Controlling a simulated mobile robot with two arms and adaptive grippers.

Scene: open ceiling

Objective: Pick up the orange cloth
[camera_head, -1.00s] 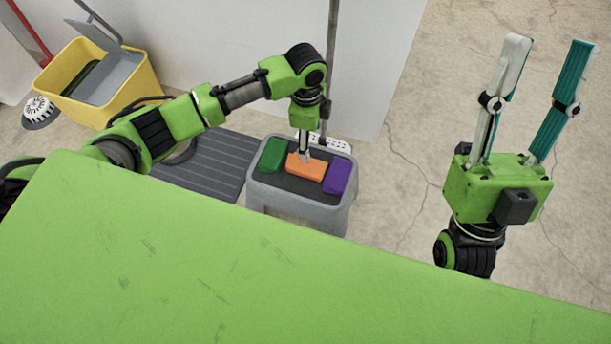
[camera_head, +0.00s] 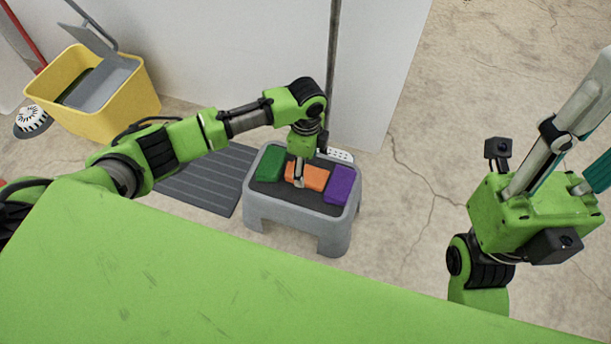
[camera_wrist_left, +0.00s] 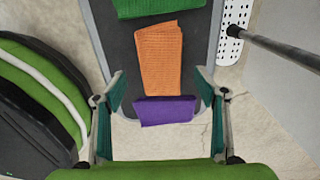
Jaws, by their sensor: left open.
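The orange cloth (camera_head: 314,175) lies folded on the dark top of a grey step stool (camera_head: 255,212), between a green cloth (camera_head: 271,168) and a purple cloth (camera_head: 342,186). My left gripper (camera_head: 299,182) points down at the stool, its fingertips over the near edge of the orange cloth. In the left wrist view the orange cloth (camera_wrist_left: 160,60) lies ahead between the spread fingers, and the purple cloth (camera_wrist_left: 164,111) is nearer. The left gripper is open and empty; whether it touches the cloth I cannot tell. My right gripper (camera_head: 597,115) is raised at the right, fingers apart and partly cut off.
A yellow bucket (camera_head: 125,105) stands at the upper left. A dark ribbed mat (camera_head: 205,180) lies left of the stool. A thin pole (camera_head: 334,70) rises behind the stool beside the white wall. Bare cracked floor (camera_head: 410,200) lies to the right.

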